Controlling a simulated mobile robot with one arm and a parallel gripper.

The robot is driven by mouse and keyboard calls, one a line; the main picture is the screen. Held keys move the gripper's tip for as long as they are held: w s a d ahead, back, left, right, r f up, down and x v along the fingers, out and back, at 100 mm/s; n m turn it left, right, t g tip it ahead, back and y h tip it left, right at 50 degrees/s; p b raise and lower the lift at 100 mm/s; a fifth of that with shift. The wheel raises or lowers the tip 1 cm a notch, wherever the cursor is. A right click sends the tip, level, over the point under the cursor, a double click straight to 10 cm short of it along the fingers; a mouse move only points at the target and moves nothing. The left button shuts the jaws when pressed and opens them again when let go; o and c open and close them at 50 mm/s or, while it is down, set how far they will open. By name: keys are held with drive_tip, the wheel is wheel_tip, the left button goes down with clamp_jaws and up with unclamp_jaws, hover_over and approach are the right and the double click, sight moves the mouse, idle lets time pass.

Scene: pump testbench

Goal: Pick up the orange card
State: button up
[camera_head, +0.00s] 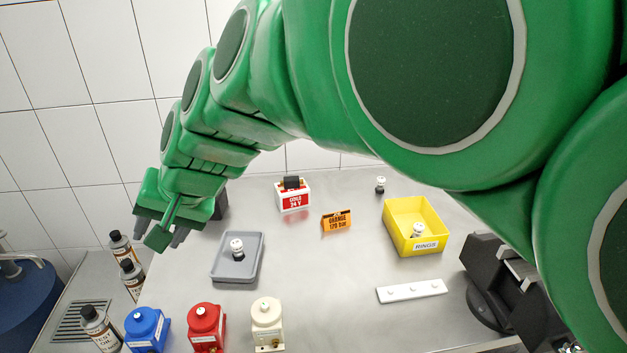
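The orange card (337,221) stands on the grey metal table, near the middle of the head view. My gripper (162,238) hangs from my green arm at the left, above the table's left edge and well left of the card. Its dark fingers point down and look small and partly covered by a green part, so I cannot tell how far apart they are.
Behind the card stands a red-and-white box (292,196). A yellow bin (432,218) is right of it, a grey tray (260,262) left. A white strip (411,291) lies front right. Blue (147,332), red (206,330) and cream (267,327) units stand in front. The table between is clear.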

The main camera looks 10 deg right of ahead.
drive_tip(key=a, duration=0.3)
drive_tip(key=n+h, duration=1.9)
drive_tip(key=h, duration=0.1)
approach(336, 218)
drive_tip(key=shift+w+d+r, duration=0.1)
drive_tip(key=shift+w+d, duration=0.6)
drive_tip(key=shift+d, duration=0.2)
drive_tip(key=shift+x, duration=2.85)
drive_tip(key=shift+s+d+r, duration=0.1)
drive_tip(key=shift+r, duration=0.05)
clamp_jaws()
